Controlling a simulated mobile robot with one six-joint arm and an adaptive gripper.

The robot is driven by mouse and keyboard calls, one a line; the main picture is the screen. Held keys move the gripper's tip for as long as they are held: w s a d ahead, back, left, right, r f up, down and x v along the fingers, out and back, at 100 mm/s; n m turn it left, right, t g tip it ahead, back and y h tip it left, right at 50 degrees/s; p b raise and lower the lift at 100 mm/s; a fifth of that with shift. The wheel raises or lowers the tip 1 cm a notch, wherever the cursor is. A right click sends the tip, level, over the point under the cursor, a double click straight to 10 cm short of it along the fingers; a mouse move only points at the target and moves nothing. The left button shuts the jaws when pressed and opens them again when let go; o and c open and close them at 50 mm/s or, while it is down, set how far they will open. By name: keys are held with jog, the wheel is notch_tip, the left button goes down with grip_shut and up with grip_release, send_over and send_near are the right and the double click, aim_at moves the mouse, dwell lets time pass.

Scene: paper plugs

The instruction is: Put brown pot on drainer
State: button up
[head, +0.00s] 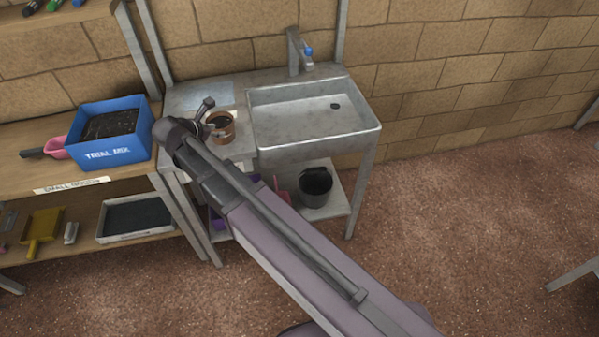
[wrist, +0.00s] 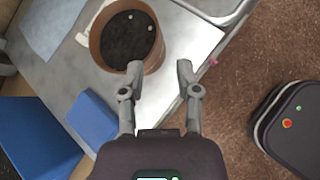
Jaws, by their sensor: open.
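The brown pot (head: 226,134), filled with dark soil, stands upright on the grey metal surface left of the sink basin. This surface appears to be the drainer (head: 240,152). In the wrist view the pot (wrist: 98,48) is just beyond my fingertips, mostly toward the left one, with a few pale specks on its soil. My gripper (wrist: 160,70) is open, with nothing between its fingers. The left fingertip overlaps the pot's edge in the picture; I cannot tell if it touches. In the head view my gripper (head: 209,115) is beside the pot and partly covers it.
The sink basin (head: 312,125) is empty, with a tap (head: 296,52) behind. A pale blue sheet (head: 207,94) lies behind the pot. A blue soil box (head: 101,154) and a pink scoop (head: 55,148) are on the left bench. A black bucket (head: 315,188) is below.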

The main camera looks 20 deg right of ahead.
jog(key=s+d+f+m+g+y, duration=0.3)
jog(key=s+d+m, duration=0.6)
jog(key=d+m, duration=0.2)
jog(key=s+d+f+m+g+y, duration=0.3)
jog(key=s+d+m, duration=0.5)
jog(key=d+m, duration=0.3)
jog(key=f+m+g, duration=0.1)
jog(key=m, duration=0.1)
jog(key=shift+s+m+g+y, duration=0.3)
jog(key=shift+s+y, duration=0.05)
jog(key=shift+y, duration=0.05)
jog(key=shift+r, duration=0.1)
jog(key=shift+r+p, duration=1.4)
jog(key=shift+p, duration=0.05)
